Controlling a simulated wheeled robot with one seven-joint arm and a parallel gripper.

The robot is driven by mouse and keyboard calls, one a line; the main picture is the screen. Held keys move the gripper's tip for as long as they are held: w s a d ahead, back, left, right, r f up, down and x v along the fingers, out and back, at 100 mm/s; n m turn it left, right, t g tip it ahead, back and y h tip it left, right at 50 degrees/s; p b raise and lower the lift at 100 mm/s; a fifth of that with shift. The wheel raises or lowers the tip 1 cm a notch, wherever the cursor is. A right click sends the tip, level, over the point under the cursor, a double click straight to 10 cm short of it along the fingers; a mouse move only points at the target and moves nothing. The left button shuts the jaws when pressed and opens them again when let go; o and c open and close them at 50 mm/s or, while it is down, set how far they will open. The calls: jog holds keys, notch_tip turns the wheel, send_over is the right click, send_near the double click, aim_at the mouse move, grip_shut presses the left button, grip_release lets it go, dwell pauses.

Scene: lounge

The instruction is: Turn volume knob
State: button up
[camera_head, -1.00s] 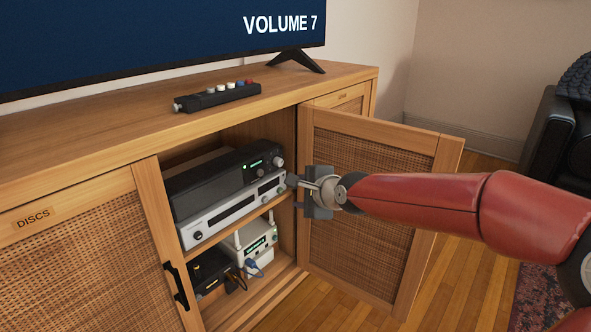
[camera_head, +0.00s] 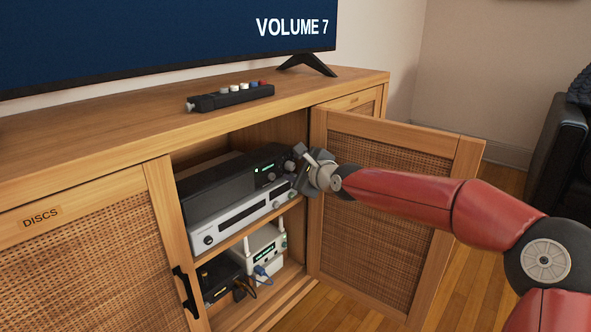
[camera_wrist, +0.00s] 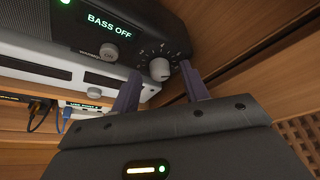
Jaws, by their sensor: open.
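A black audio unit (camera_head: 235,178) lies on top of a silver unit (camera_head: 240,218) in the open cabinet. In the wrist view, the black unit's front (camera_wrist: 150,17) reads "BASS OFF". It carries a pale knob ringed by dial marks (camera_wrist: 160,69) and a smaller knob (camera_wrist: 109,51) whose label is too small to read. My gripper (camera_head: 302,160) is at the black unit's right front. In the wrist view, my gripper (camera_wrist: 157,72) is open, with its fingers on either side of the marked knob. Contact cannot be told. The TV screen (camera_head: 200,30) reads "VOLUME 7".
A lower shelf holds a white box with antennas (camera_head: 262,246) and cables. The left door reads "DISCS" (camera_head: 40,216).

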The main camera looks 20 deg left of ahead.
jog(key=shift+w+a, duration=0.1)
jog(key=shift+c, duration=0.2)
grip_shut()
jog(key=shift+f, duration=0.1)
